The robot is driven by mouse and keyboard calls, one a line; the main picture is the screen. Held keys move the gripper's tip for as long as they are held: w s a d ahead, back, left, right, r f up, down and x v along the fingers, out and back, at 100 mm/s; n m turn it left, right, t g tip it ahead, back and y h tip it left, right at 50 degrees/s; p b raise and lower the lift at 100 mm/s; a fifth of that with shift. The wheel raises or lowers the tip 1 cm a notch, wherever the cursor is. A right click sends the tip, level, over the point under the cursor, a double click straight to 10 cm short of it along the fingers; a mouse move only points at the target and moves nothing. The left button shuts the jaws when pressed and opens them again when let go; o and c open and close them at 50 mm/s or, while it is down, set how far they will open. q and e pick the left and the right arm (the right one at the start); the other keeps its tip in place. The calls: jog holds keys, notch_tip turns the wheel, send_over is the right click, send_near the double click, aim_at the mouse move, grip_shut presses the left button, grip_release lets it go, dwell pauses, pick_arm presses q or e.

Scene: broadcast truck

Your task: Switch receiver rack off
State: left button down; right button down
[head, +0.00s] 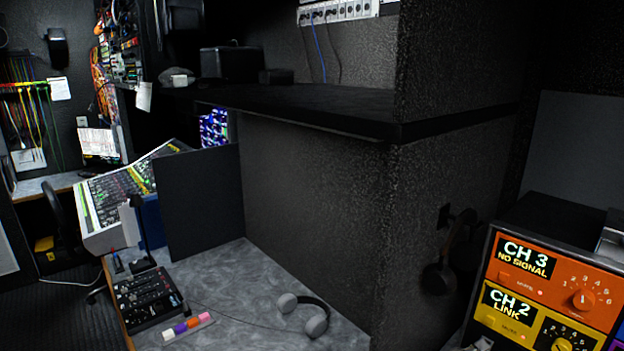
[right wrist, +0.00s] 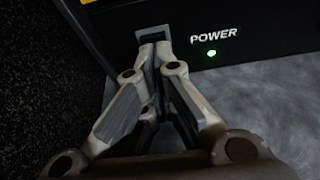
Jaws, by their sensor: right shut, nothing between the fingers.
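The receiver rack (head: 495,245) stands at the right edge of the head view, with an orange module (head: 540,290) reading "CH 3 NO SIGNAL" and a yellow one (head: 508,322) reading "CH 2 LINK". Its lower part is cut off there. In the right wrist view, the rack's black lower panel (right wrist: 270,45) carries a POWER label and a lit green light (right wrist: 212,53). A small switch (right wrist: 152,33) is left of the label. My right gripper (right wrist: 153,50) is shut and empty, its tips at the switch's lower edge; contact is unclear. My left gripper is not in view.
A grey speckled surface (right wrist: 265,105) lies below the panel, and a dark textured wall (right wrist: 35,70) is close on the left. In the head view, headphones (head: 305,315) and a small black mixer (head: 148,300) lie on the desk. Another headset (head: 440,278) hangs beside the rack.

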jog(key=shift+d, duration=0.15)
jog(key=shift+r, duration=0.1)
jog(key=shift+s+a+r+p, duration=0.15)
jog(key=shift+s+a+p, duration=0.2)
jog(key=shift+a+p, duration=0.25)
jog(key=shift+p+v, duration=1.1)
jog(key=shift+v, duration=1.6)
